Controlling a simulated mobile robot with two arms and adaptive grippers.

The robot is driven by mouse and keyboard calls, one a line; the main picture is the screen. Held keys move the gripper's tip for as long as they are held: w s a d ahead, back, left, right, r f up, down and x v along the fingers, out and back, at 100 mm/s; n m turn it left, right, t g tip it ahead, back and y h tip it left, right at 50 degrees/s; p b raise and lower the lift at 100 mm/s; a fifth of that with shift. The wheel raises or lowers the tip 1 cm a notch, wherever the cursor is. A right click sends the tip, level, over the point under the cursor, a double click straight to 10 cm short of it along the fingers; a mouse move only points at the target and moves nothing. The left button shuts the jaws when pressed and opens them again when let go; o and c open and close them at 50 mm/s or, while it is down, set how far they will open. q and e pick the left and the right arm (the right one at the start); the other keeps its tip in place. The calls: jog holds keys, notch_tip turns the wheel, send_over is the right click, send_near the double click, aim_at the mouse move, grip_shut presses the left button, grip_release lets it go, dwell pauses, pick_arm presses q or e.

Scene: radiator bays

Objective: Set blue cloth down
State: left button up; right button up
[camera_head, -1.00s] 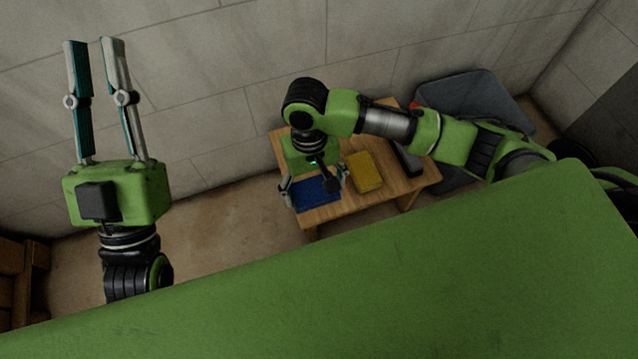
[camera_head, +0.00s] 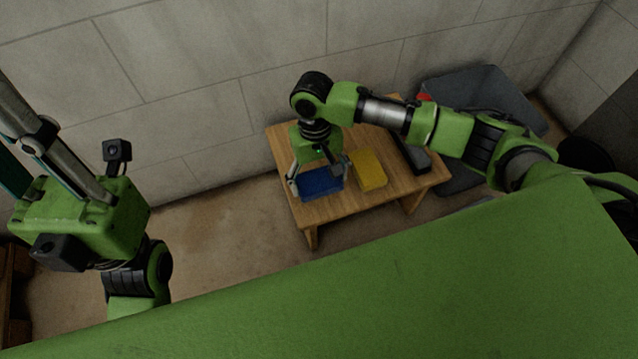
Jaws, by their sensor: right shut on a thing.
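The blue cloth (camera_head: 321,184) is a folded, flat block at the front left of the small wooden table (camera_head: 325,212). My right gripper (camera_head: 319,178) points down over it, with one finger at each side, shut on it. Whether the cloth touches the tabletop I cannot tell.
A yellow folded cloth (camera_head: 369,170) lies just right of the blue one. A dark, long object (camera_head: 411,155) lies at the table's right side. The wall is close behind the table.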

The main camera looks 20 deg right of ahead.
jog(key=shift+w+f, duration=0.1)
jog(key=shift+f, duration=0.3)
jog(key=shift+r, duration=0.1)
jog(key=o, duration=1.1)
jog(key=shift+c, duration=0.2)
